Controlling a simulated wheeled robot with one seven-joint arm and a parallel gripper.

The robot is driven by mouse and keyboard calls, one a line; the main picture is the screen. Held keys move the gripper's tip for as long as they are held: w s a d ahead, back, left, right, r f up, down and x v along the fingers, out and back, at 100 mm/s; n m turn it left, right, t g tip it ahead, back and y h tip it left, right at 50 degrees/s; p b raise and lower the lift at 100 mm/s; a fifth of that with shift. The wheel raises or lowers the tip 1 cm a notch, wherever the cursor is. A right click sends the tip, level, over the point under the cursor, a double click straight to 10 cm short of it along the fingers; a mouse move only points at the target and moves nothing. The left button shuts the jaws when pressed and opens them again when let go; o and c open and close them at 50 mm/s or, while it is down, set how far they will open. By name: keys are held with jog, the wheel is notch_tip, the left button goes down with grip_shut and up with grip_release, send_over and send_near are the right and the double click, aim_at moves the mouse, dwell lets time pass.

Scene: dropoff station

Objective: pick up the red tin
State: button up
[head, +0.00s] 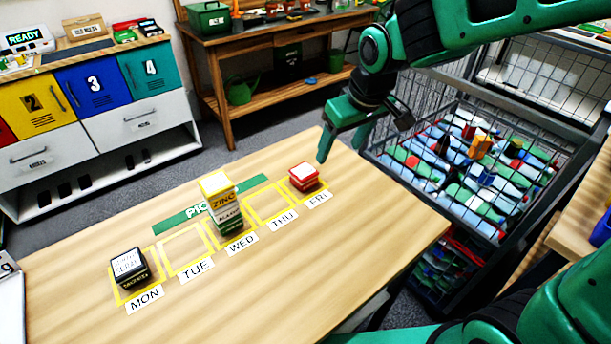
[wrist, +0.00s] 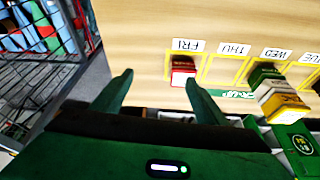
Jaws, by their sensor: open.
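The red tin (head: 303,179) stands on the wooden table (head: 300,260) in the yellow square by the FRI label. It has a pale top. In the wrist view the red tin (wrist: 182,72) lies beyond the fingertips, slightly right of the middle between them. My gripper (head: 360,143) is open and empty, above and to the right of the tin and apart from it. In the wrist view both fingers of my gripper (wrist: 160,80) are spread wide with nothing between them.
A stack with a yellow ZINC tin (head: 215,185) on top stands at WED. A black tin (head: 129,268) stands at MON. The TUE and THU squares are empty. A wire cart (head: 480,115) full of packets stands right of the table.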

jog(key=n, duration=0.2)
send_near(304, 170)
jog(key=shift+y, duration=0.4)
jog(key=x, duration=0.4)
jog(key=shift+w+d, duration=0.1)
jog(key=shift+w, duration=0.1)
jog(key=shift+s+d+x, duration=0.1)
jog(key=shift+x, duration=1.55)
jog(key=shift+s+d+x, duration=0.1)
jog(key=shift+s+x, duration=0.05)
jog(key=shift+x, duration=1.5)
jog(key=shift+f, duration=0.1)
jog(key=c, duration=1.2)
